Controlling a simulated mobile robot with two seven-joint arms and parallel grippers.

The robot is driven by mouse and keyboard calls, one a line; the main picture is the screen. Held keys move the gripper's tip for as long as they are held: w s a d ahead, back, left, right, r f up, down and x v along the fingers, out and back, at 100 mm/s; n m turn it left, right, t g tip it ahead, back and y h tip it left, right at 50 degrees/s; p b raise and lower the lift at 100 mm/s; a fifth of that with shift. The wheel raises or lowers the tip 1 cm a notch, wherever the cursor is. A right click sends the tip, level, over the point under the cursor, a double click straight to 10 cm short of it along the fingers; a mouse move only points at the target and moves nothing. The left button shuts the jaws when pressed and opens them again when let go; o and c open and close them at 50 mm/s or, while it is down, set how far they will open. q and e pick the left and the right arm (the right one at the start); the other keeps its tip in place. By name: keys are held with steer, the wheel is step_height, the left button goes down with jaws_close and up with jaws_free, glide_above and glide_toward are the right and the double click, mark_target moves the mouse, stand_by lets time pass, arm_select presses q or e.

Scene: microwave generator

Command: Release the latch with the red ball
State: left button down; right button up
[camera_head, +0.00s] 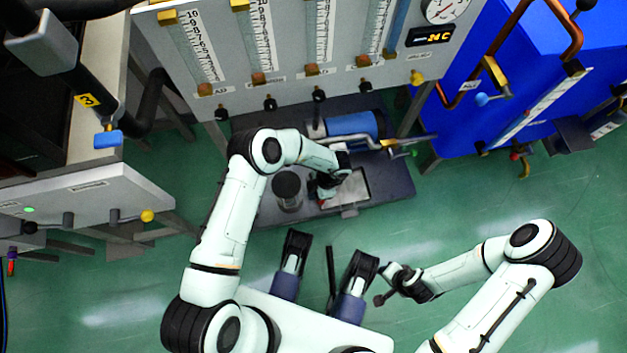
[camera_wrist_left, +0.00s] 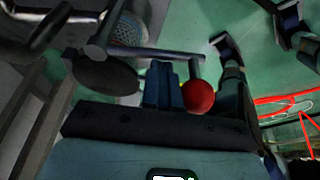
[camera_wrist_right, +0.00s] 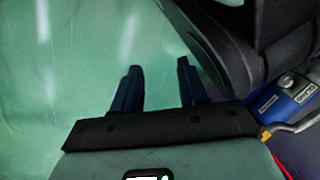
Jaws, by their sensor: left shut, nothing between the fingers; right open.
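The red ball (camera_wrist_left: 199,96) sits on the end of a short grey rod in the left wrist view. My left gripper (camera_wrist_left: 164,86) is shut and empty, with its blue fingers just left of the ball. I cannot tell whether they touch it. In the head view my left gripper (camera_head: 326,187) is low over the dark base unit, and the ball is not clear there. My right gripper (camera_head: 384,296) is held over the floor, away from the unit. In the right wrist view its fingers (camera_wrist_right: 157,88) are apart with nothing between them.
The dark base unit (camera_head: 386,185) carries a blue cylinder (camera_head: 350,125) and a round dark part (camera_head: 287,186). Behind it stands a grey gauge panel (camera_head: 290,92). A blue cabinet (camera_head: 460,60) is at right, a grey bench (camera_head: 95,195) at left.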

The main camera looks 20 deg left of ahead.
arm_select(q)
steer(key=shift+d, duration=0.2)
arm_select(e)
steer(key=shift+w+r, duration=0.1)
arm_select(q)
step_height(320, 180, up, 10)
steer(key=p, duration=0.5)
steer(key=shift+s+a, duration=0.15)
steer(key=shift+a, duration=0.2)
arm_select(e)
step_height(320, 180, up, 7)
steer(key=w+a, duration=0.1)
steer(key=a, duration=0.1)
steer(key=shift+w+a+n+t+y, duration=0.2)
steer(key=shift+a+n+t+y, duration=0.1)
steer(key=shift+t, duration=0.1)
arm_select(q)
steer(key=shift+r, duration=0.1)
arm_select(e)
steer(key=shift+d, duration=0.1)
